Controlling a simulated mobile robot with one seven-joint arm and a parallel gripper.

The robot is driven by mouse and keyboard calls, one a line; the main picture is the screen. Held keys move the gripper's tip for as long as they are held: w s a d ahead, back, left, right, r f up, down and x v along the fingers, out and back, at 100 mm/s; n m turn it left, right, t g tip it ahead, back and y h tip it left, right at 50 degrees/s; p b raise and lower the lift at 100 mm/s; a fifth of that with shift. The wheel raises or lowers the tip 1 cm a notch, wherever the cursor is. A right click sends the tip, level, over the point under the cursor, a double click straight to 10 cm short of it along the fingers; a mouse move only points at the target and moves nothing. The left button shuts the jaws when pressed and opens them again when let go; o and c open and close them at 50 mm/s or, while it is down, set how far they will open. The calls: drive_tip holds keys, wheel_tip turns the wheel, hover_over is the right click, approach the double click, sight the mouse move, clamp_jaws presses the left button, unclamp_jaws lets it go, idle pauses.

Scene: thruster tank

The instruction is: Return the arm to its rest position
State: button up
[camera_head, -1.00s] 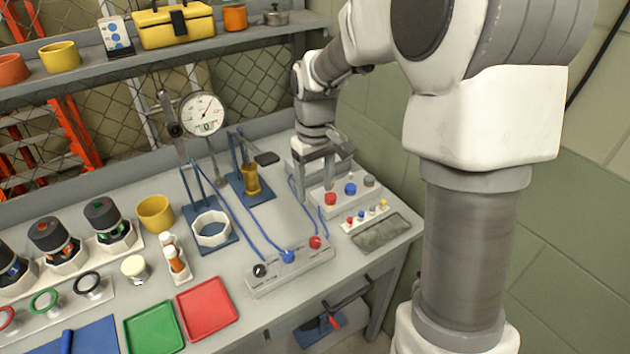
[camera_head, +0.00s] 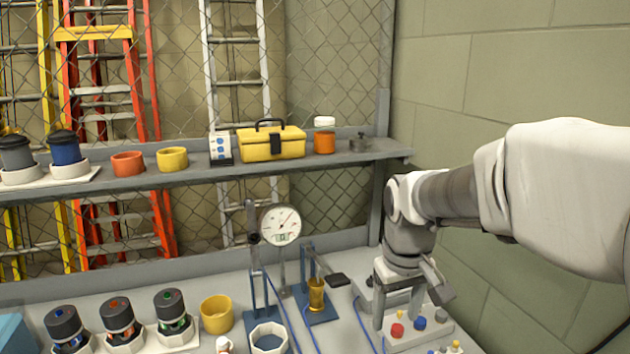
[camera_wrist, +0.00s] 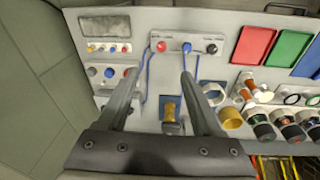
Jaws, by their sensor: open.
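My white and grey arm reaches in from the right in the head view, with its wrist low over the right end of the bench. My gripper (camera_wrist: 160,74) is open and empty, its two fingers spread apart in the wrist view. In the head view the fingers hang close to the control box with red, blue and grey knobs (camera_head: 420,326). I cannot tell from these views whether they touch it. The wrist view looks down on the bench (camera_wrist: 160,22), with a brass-coloured cylinder (camera_wrist: 170,112) low between the fingers.
A dial gauge (camera_head: 281,224) on a stand and a blue-based fixture (camera_head: 322,313) stand left of the gripper. A shelf (camera_head: 200,182) with a yellow toolbox (camera_head: 272,143) runs behind. A block wall (camera_head: 500,90) is at the right. Blue cables cross the bench (camera_wrist: 145,72).

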drive_tip(key=s+r+m+t, duration=0.1)
drive_tip(key=s+r+t, duration=0.1)
drive_tip(key=s, duration=0.5)
drive_tip(key=s+r+m+t, duration=0.1)
drive_tip(key=s+r, duration=0.1)
drive_tip(key=s, duration=0.6)
drive_tip(key=shift+r+m+t+y, duration=0.3)
drive_tip(key=shift+r+m+t, duration=0.05)
drive_tip(key=shift+m+t, duration=0.05)
drive_tip(key=shift+c, duration=1.4)
drive_tip(key=shift+a, duration=0.1)
